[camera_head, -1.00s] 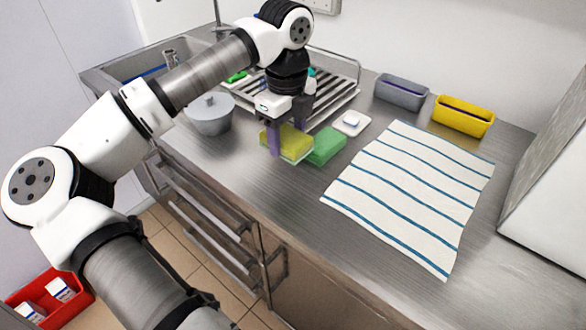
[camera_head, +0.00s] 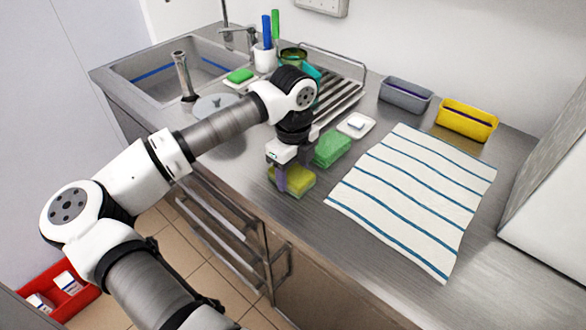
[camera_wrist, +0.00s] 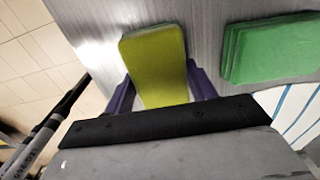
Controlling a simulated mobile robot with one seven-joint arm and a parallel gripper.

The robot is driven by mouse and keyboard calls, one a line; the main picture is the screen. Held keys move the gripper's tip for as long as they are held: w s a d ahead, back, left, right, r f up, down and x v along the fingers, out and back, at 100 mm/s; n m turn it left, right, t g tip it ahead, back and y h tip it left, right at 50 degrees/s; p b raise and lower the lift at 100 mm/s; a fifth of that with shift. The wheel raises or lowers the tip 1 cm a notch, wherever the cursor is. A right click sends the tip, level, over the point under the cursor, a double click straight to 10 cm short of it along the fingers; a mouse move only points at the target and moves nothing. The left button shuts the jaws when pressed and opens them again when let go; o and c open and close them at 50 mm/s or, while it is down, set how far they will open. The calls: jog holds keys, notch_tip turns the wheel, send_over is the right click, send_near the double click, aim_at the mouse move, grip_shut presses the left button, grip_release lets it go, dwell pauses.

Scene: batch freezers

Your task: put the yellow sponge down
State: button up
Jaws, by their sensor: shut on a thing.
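The yellow sponge (camera_head: 293,181) is at the front edge of the steel counter, just in front of a green sponge (camera_head: 332,149). My gripper (camera_head: 294,177) is shut on it, with a purple finger on either side. The wrist view shows the yellow sponge (camera_wrist: 156,62) between the two fingers (camera_wrist: 160,90), and the green sponge (camera_wrist: 270,48) to its right, apart from it. The yellow sponge is at or very near the counter surface; I cannot tell whether it touches.
A striped towel (camera_head: 420,190) lies to the right. A white soap dish (camera_head: 356,126), a grey bin (camera_head: 406,95) and a yellow bin (camera_head: 467,120) stand behind. A grey pot (camera_head: 213,104) is partly hidden behind my arm. The sink (camera_head: 150,75) is at the back left.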

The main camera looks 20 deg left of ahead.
aim_at(294, 170)
jog(key=shift+f, duration=0.2)
jog(key=o, duration=1)
jog(key=shift+o, duration=0.2)
jog(key=shift+p, duration=0.55)
notch_tip(294, 170, up, 14)
jog(key=b, duration=0.4)
jog(key=shift+w+f, duration=0.15)
jog(key=shift+w, duration=0.15)
